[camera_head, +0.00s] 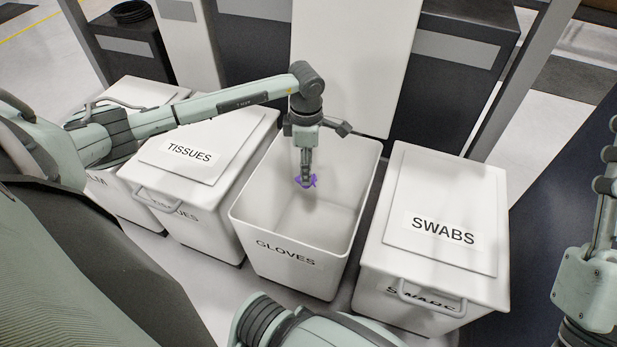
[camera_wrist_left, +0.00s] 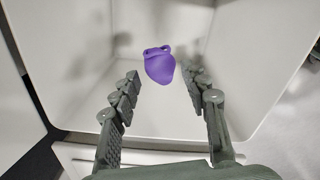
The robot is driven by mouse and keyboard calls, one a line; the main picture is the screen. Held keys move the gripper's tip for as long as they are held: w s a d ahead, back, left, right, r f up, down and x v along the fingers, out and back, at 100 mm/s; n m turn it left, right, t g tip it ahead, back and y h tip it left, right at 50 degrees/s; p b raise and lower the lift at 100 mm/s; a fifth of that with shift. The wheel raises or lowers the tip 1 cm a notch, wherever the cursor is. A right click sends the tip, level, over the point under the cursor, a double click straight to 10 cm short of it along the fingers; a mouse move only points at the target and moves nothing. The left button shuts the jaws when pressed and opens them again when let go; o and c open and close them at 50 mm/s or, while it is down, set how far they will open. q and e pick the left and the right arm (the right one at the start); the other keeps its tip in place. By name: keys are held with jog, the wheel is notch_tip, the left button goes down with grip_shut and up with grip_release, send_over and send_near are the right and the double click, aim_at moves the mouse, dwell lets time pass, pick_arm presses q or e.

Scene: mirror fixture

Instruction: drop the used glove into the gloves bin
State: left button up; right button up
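My left gripper (camera_head: 307,172) points down into the bin from above. In the left wrist view its two fingers (camera_wrist_left: 161,88) stand apart, with the purple glove (camera_wrist_left: 160,66) just beyond the tips and a gap on both sides. The glove seems in the air above the bin floor (camera_wrist_left: 225,50); its exact height is unclear. My right gripper (camera_head: 604,200) is cut off at the right edge of the head view.
A lidded tissues bin (camera_head: 190,185) stands left of the gloves bin, and a lidded swabs bin (camera_head: 440,225) stands right. Another lidded bin (camera_head: 118,200) is at the far left. A white upright panel (camera_head: 352,60) rises behind the gloves bin.

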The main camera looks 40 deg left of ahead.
pick_arm(q)
jog(key=shift+o, duration=0.9)
notch_tip(320, 180, up, 12)
